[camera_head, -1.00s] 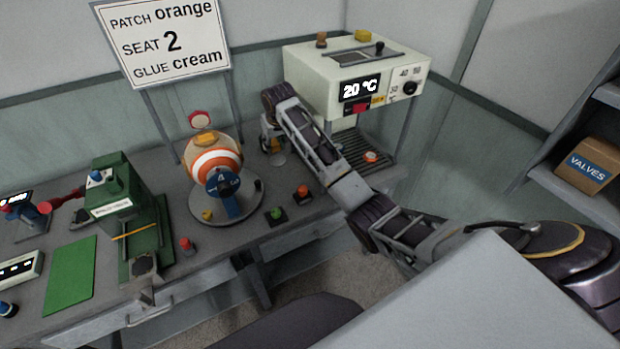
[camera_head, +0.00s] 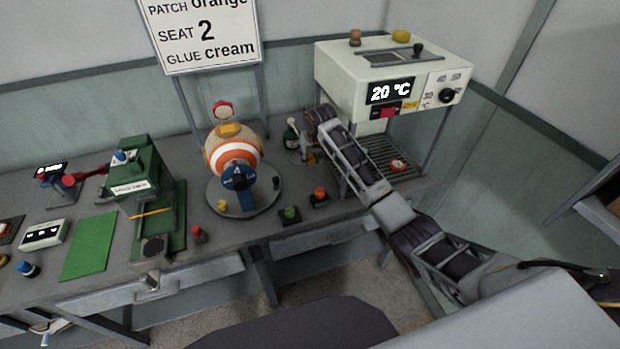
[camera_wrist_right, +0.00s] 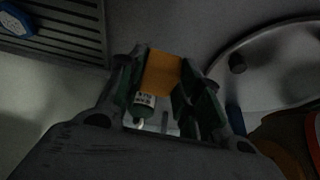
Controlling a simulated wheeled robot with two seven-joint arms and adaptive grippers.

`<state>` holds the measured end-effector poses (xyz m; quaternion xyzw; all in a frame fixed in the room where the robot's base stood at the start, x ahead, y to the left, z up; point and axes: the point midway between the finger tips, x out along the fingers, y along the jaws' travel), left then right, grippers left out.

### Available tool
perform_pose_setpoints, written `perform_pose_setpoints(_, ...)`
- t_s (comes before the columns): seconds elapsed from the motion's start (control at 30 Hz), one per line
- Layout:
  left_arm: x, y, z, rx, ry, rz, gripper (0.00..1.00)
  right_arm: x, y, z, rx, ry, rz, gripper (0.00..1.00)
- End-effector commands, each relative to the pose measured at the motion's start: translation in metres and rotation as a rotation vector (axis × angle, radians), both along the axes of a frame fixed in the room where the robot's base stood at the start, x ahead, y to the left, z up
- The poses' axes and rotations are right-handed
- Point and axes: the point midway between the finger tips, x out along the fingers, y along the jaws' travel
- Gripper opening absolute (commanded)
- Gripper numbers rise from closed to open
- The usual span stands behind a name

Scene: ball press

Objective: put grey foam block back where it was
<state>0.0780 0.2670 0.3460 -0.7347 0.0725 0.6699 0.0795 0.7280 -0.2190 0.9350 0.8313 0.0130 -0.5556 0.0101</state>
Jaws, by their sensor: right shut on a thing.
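My right gripper (camera_head: 308,156) is low over the bench, between the turntable and the white machine. In the right wrist view its fingers (camera_wrist_right: 162,88) are shut on an orange-yellow block (camera_wrist_right: 162,72). I cannot make out a block that is clearly grey foam in either view; the held block looks orange in this light. A bottle (camera_head: 292,136) stands just behind the gripper, and a labelled green thing (camera_wrist_right: 145,103) shows near the fingers in the wrist view. My left gripper is not in view.
The striped ball (camera_head: 232,158) sits on the round turntable (camera_head: 212,198) left of the gripper. The white machine (camera_head: 352,75) with its slatted tray (camera_head: 385,150) is on the right. Green and orange buttons (camera_head: 320,194) stand in front. A green press (camera_head: 140,170) is further left.

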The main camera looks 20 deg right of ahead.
Motion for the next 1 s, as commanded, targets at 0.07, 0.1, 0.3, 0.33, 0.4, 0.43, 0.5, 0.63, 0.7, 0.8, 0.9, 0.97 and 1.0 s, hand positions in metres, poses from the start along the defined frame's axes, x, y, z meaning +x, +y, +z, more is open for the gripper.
perform_pose_setpoints(0.07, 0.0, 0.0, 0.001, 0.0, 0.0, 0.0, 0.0, -0.001, 0.0, -0.01, 0.0, 0.004, 0.0, 0.16)
perform_pose_setpoints(0.1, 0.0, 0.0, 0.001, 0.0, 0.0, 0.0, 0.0, -0.001, 0.0, -0.015, 0.0, 0.004, 0.0, 0.16)
perform_pose_setpoints(0.3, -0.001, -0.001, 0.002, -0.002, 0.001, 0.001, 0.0, -0.001, 0.0, -0.041, 0.0, 0.002, 0.0, 0.16)
perform_pose_setpoints(0.33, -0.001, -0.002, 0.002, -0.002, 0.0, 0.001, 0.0, -0.001, 0.0, -0.045, 0.0, 0.002, 0.0, 0.16)
perform_pose_setpoints(0.4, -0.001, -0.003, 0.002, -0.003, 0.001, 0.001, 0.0, -0.001, 0.0, -0.051, 0.0, 0.002, 0.0, 0.16)
perform_pose_setpoints(0.43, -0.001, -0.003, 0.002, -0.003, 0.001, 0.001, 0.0, -0.001, 0.0, -0.053, 0.0, 0.001, 0.0, 0.16)
perform_pose_setpoints(0.5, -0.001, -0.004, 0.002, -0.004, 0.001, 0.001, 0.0, 0.0, 0.0, -0.056, 0.0, 0.001, 0.001, 0.16)
perform_pose_setpoints(0.63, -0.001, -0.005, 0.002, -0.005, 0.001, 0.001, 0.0, 0.0, 0.0, -0.057, 0.0, 0.0, 0.001, 0.16)
perform_pose_setpoints(0.7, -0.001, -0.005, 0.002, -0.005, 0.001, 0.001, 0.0, 0.0, 0.0, -0.057, 0.0, 0.0, 0.001, 0.16)
perform_pose_setpoints(0.8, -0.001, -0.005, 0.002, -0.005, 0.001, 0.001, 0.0, 0.0, 0.0, -0.057, 0.0, 0.0, 0.001, 0.16)
perform_pose_setpoints(0.9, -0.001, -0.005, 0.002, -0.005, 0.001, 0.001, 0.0, -0.001, 0.0, -0.06, 0.0, 0.002, 0.001, 0.16)
perform_pose_setpoints(0.97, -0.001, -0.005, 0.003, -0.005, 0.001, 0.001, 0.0, -0.001, 0.0, -0.064, 0.0, 0.003, 0.001, 0.16)
perform_pose_setpoints(1.0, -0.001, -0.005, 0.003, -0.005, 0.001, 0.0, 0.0, -0.001, 0.0, -0.068, 0.0, 0.002, 0.001, 0.16)
